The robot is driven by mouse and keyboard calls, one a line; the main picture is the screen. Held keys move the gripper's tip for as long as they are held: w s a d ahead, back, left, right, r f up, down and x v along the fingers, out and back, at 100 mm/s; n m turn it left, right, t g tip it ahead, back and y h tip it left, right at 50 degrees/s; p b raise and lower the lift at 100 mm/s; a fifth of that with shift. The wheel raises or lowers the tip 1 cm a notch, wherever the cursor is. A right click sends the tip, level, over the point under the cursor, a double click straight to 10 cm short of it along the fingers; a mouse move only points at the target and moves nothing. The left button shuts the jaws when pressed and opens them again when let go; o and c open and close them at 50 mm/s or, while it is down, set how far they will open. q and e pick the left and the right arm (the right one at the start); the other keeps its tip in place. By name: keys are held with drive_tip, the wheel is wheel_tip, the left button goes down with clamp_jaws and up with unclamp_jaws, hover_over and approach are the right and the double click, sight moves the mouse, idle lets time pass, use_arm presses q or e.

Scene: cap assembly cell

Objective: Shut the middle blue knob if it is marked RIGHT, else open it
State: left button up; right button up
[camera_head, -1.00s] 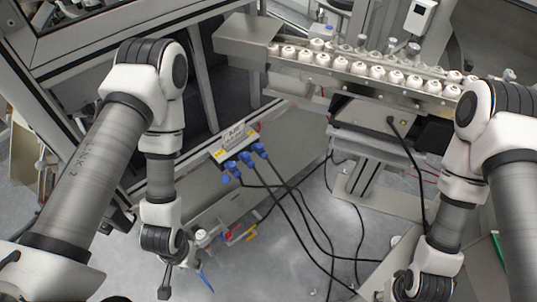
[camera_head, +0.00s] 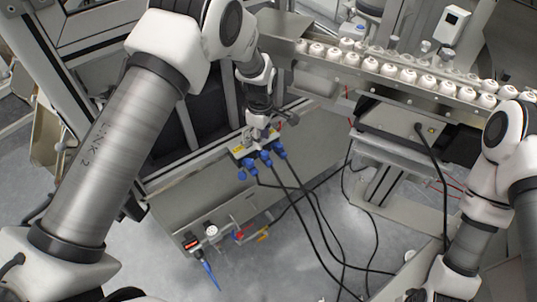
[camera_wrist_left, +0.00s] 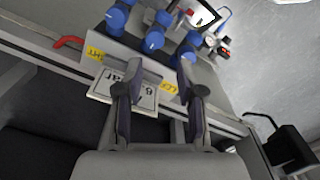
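Three blue knobs sit in a row on a grey panel; the middle blue knob (camera_head: 266,158) also shows in the left wrist view (camera_wrist_left: 155,37). My left gripper (camera_head: 258,135) is just above the row in the head view. In the left wrist view its two fingers (camera_wrist_left: 159,64) are spread and empty, pointing at the row, with the middle knob beyond the gap between their tips. A white label plate (camera_wrist_left: 146,93) with upside-down print lies behind the fingers, partly covered. I cannot read a RIGHT mark. My right gripper (camera_head: 415,296) is at the bottom edge, mostly cut off.
Yellow labels (camera_wrist_left: 95,52) flank the knobs. Black cables (camera_head: 300,205) hang from the knob row to the floor. A gauge and fittings (camera_head: 212,231) sit lower on the cabinet. A rail of white caps (camera_head: 408,75) runs at the upper right.

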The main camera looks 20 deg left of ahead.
sight(265, 153)
use_arm(q)
drive_tip(key=shift+w+d+r+n, duration=0.25)
drive_tip(key=shift+w+d+n, duration=0.25)
drive_tip(key=shift+d, duration=0.25)
drive_tip(key=shift+f, duration=0.15)
drive_tip(key=f, duration=0.2)
drive_tip(key=a+f+p, duration=0.1)
drive_tip(key=shift+s, duration=0.3)
drive_tip(key=f, duration=0.4)
drive_tip(key=shift+w+d+f+p, duration=0.1)
drive_tip(key=shift+w+d+p, duration=0.15)
drive_tip(key=shift+p, duration=0.1)
drive_tip(key=shift+s+a, duration=0.15)
use_arm(e)
drive_tip(key=shift+d+r, duration=0.1)
drive_tip(key=shift+r, duration=0.6)
use_arm(q)
clamp_jaws()
